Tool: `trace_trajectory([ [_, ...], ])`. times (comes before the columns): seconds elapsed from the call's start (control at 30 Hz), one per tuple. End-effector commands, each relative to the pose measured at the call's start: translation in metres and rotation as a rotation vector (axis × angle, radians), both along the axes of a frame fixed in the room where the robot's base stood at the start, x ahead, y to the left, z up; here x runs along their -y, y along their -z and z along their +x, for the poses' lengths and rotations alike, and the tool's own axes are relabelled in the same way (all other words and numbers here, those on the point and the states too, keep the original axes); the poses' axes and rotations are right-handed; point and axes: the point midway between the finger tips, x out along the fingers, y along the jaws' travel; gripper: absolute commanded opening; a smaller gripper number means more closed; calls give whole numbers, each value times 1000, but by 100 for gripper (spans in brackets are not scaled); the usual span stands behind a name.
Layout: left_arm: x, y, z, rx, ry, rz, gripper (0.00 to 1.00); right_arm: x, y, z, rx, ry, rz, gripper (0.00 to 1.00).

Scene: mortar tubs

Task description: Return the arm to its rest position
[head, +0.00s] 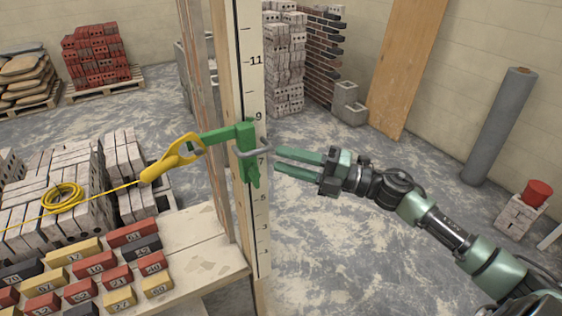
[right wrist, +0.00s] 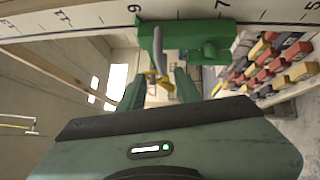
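My right gripper (head: 276,160) reaches in from the right in the head view. Its two green fingers are apart with nothing between them. The fingertips are just right of a green clamp (head: 247,150) with a grey loop handle, which sits on the upright ruled post near the 7 mark. In the right wrist view the fingers (right wrist: 158,88) are spread below the green clamp (right wrist: 190,40). The grey handle and a yellow piece show in line with the gap, and contact cannot be told. My left gripper is not in view.
The ruled post (head: 258,215) stands upright left of my right gripper. Numbered bricks lie on a plank table (head: 200,260). Floor between is clear.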

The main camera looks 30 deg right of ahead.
Motion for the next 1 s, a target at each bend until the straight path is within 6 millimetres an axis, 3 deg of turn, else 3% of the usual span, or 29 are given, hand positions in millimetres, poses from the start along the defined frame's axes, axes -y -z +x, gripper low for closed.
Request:
trace_trajectory([
  [0.37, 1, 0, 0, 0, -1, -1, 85, 1, 1, 1, -3, 2, 3, 34],
  [0.47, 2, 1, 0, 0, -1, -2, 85, 10, 14, 8, -35, 38, 38, 34],
  [0.53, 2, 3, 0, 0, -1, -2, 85, 24, 37, 18, -88, 95, 93, 34],
  [0.67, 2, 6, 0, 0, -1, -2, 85, 63, 112, 37, -247, 262, 245, 34],
  [0.77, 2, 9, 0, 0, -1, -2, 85, 92, 184, 40, -387, 402, 361, 34],
  [0.87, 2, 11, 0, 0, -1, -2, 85, 112, 259, 30, -527, 534, 455, 34],
  [1.0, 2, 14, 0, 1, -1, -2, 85, 127, 361, -1, -719, 707, 563, 34],
])
